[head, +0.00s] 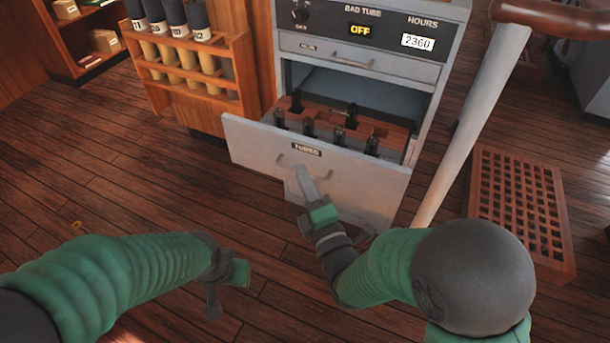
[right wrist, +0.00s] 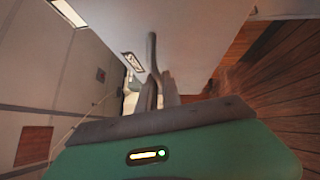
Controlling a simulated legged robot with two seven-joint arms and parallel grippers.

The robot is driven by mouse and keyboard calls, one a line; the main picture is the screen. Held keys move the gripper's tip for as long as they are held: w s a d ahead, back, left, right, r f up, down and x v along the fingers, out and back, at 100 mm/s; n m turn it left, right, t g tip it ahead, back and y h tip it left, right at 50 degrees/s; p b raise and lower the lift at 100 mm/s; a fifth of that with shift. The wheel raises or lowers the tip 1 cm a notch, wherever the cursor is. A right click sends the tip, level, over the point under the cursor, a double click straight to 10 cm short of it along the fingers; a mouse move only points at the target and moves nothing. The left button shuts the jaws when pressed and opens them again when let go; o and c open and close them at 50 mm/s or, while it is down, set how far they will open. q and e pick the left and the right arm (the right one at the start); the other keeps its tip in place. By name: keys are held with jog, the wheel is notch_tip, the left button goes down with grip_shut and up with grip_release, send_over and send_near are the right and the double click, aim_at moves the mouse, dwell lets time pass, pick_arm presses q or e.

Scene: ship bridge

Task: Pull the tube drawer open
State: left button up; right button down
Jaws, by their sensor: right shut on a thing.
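The tube drawer (head: 345,185) stands pulled out from the lower part of the grey cabinet, with its label on the front. Inside it, several dark tubes stand in a reddish-brown wooden rack (head: 385,130). My right gripper (head: 302,174) is shut on the drawer's handle, at the left part of the front. The handle (right wrist: 152,65) also shows in the right wrist view, between the fingers. My left gripper (head: 228,285) hangs above the floor, apart from the drawer; its finger opening is not clear.
The grey cabinet (head: 455,60) has a narrower closed drawer above and a panel reading OFF and 2360. A wooden rack with rolled charts (head: 190,75) stands to its left. A white post (head: 470,120) and wooden grating (head: 520,205) are on the right.

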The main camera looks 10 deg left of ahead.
jog(key=shift+s+a+f, duration=0.15)
jog(key=shift+s+f, duration=0.1)
jog(key=shift+f, duration=0.15)
jog(key=c, duration=1.8)
grip_release()
jog(key=shift+o, duration=1.3)
jog(key=shift+r, duration=0.2)
jog(key=p+v, duration=0.7)
jog(key=p, duration=0.3)
jog(key=shift+s, duration=0.1)
